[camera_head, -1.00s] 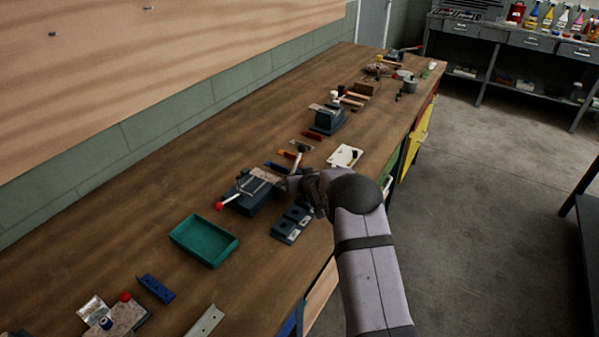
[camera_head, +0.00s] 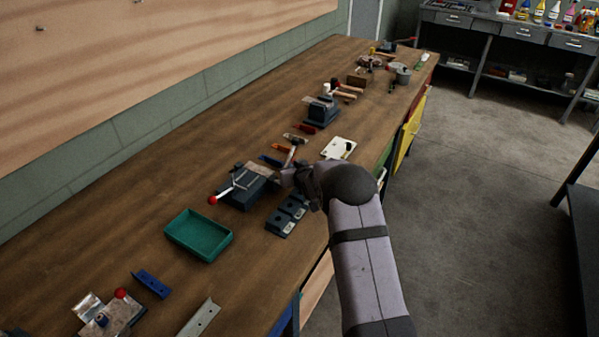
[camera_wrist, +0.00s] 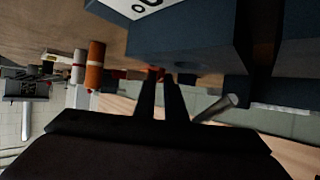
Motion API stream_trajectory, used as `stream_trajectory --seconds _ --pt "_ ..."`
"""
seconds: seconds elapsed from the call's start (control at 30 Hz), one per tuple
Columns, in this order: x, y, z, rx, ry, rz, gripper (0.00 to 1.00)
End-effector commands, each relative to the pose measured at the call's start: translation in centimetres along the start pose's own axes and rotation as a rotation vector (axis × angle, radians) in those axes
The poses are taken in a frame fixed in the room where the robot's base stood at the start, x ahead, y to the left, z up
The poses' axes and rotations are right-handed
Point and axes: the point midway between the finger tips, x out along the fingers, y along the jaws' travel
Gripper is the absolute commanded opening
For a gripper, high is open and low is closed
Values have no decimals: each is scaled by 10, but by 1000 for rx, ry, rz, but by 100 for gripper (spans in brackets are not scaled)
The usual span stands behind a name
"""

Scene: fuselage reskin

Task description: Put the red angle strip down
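My gripper (camera_wrist: 160,75) points away from the wrist camera, with its two dark fingers close together and a narrow gap between them. A small red sliver shows at the fingertips; I cannot tell whether it is the edge of a held strip or something behind. In the head view my gripper (camera_head: 281,178) is beside the dark vise-like fixture at the bench's near edge, its fingers mostly hidden by the wrist. A dark red strip (camera_head: 304,128) lies on the bench beyond, before another dark blue fixture (camera_head: 321,112). I cannot tell for sure that it is the red angle strip.
A green tray (camera_head: 198,235) stands left of the red-knobbed fixture (camera_head: 240,190). Dark blue blocks (camera_head: 284,220) sit below the gripper. A blue angle piece (camera_head: 152,283) and grey strip (camera_head: 199,318) lie nearer. A white board (camera_head: 338,148) lies beyond. The bench's left side is clear.

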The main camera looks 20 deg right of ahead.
Motion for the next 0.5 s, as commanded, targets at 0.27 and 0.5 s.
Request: stream_trajectory --seconds 0.27,0.5 --pt "-31 0 0 0 3 1 10" --pt "-69 0 0 0 3 1 10"
